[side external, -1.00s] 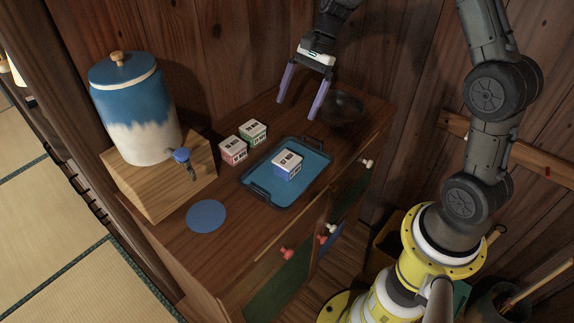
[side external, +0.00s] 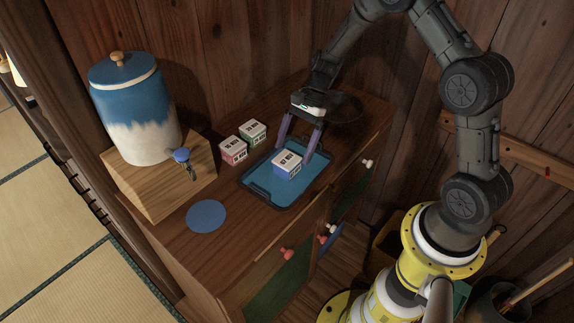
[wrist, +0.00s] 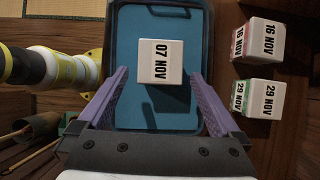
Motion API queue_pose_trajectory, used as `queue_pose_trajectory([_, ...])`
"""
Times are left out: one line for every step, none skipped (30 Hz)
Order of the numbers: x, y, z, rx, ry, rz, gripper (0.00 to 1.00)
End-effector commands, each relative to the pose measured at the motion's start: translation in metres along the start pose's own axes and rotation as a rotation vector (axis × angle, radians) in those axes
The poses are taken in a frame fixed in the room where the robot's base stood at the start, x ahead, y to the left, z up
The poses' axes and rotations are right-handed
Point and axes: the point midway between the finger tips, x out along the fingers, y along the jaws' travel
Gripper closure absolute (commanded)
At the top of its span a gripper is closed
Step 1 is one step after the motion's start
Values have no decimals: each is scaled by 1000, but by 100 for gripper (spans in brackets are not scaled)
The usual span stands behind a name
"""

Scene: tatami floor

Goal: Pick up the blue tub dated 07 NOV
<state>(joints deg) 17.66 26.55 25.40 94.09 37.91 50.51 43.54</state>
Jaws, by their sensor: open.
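The blue tub dated 07 NOV (side external: 287,164) sits on the blue tray (side external: 262,180) on the cabinet top. In the wrist view its white lid (wrist: 160,62) reads "07 NOV", and the tub lies ahead of my fingertips, between their lines. My gripper (side external: 297,146) is open and empty, low over the far end of the tray, with its purple fingers apart behind the tub. The fingers also show in the wrist view (wrist: 163,72), one to each side. I cannot tell whether a fingertip touches the tray.
A red tub dated 16 NOV (side external: 233,150) and a green tub dated 29 NOV (side external: 253,132) stand left of the tray. A blue-and-white dispenser (side external: 135,110) stands on a wooden box (side external: 160,185). A blue disc (side external: 206,216) lies in front.

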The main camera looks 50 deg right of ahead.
Motion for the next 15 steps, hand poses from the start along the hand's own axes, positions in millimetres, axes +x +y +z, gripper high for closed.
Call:
queue_pose_trajectory([8, 1, 0, 1, -1, 4, 0])
queue_pose_trajectory([12, 1, 0, 1, -2, 5, 0])
queue_pose_trajectory([18, 1, -1, 0, -2, 6, 0])
queue_pose_trajectory([23, 1, -1, 1, -1, 5, 0])
queue_pose_trajectory([27, 1, -2, 2, -2, 6, 0])
queue_pose_trajectory([33, 1, -2, 1, -2, 5, 0])
queue_pose_trajectory([36, 1, -2, 0, -1, 5, 0])
queue_pose_trajectory([39, 0, -1, -1, -1, 4, 0])
queue_pose_trajectory([43, 0, -1, 0, -1, 3, 0])
queue_pose_trajectory([44, 0, -1, 0, -1, 2, 0])
queue_pose_trajectory([46, 0, -2, 1, -1, 2, 0])
queue_pose_trajectory([47, 0, -2, 0, 0, 1, 0])
queue_pose_trajectory([47, 0, -2, 0, 0, 1, 0])
queue_pose_trajectory([47, 0, -2, 0, 0, 1, 0])
queue_pose_trajectory([47, 0, -2, 0, 0, 1, 0])
